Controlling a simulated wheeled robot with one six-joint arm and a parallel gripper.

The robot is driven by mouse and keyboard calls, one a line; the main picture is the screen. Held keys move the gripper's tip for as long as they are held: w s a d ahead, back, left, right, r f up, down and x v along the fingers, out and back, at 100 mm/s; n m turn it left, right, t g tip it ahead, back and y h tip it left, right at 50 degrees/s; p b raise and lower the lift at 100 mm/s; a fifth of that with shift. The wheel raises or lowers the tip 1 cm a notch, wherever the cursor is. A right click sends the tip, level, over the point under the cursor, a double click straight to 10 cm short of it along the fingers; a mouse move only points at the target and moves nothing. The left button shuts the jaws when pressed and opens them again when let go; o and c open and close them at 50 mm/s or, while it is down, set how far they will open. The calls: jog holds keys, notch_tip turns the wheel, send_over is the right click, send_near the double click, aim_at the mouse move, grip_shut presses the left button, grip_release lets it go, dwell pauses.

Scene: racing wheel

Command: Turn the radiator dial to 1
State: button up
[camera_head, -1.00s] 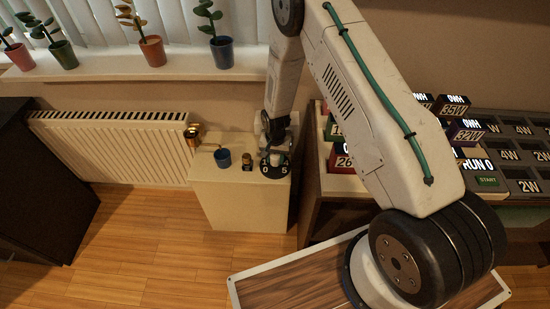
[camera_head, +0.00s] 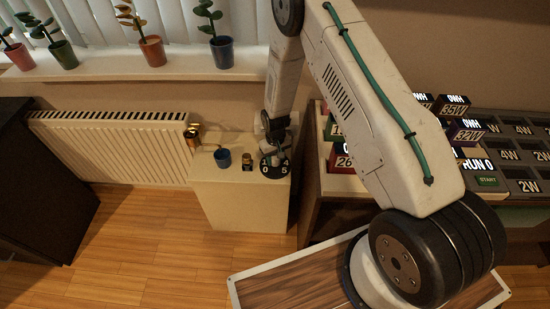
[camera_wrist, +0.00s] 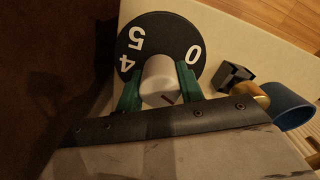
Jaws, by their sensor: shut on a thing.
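The radiator dial is a black disc (camera_wrist: 165,28) with white numbers, on top of a cream cabinet. In the wrist view 0, 5 and 4 show around its rim; the part nearest my gripper is hidden. A pale grey knob (camera_wrist: 158,76) with a short dark mark rises from its middle. My gripper (camera_wrist: 159,75) has its green fingers on both sides of the knob and is shut on it. In the head view the dial (camera_head: 266,172) sits below my gripper (camera_head: 274,152), with 0, 5 and 4 facing the camera. The number 1 is not visible.
A blue cup (camera_head: 222,158) and a small dark block (camera_head: 248,163) stand left of the dial on the cabinet (camera_head: 235,200). A white radiator (camera_head: 110,148) is on the wall. A shelf of numbered boxes (camera_head: 490,150) stands at the right.

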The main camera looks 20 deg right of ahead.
jog(key=shift+n, duration=1.1)
jog(key=o, duration=1)
jog(key=shift+r, duration=0.1)
notch_tip(320, 180, up, 8)
jog(key=shift+f, duration=0.15)
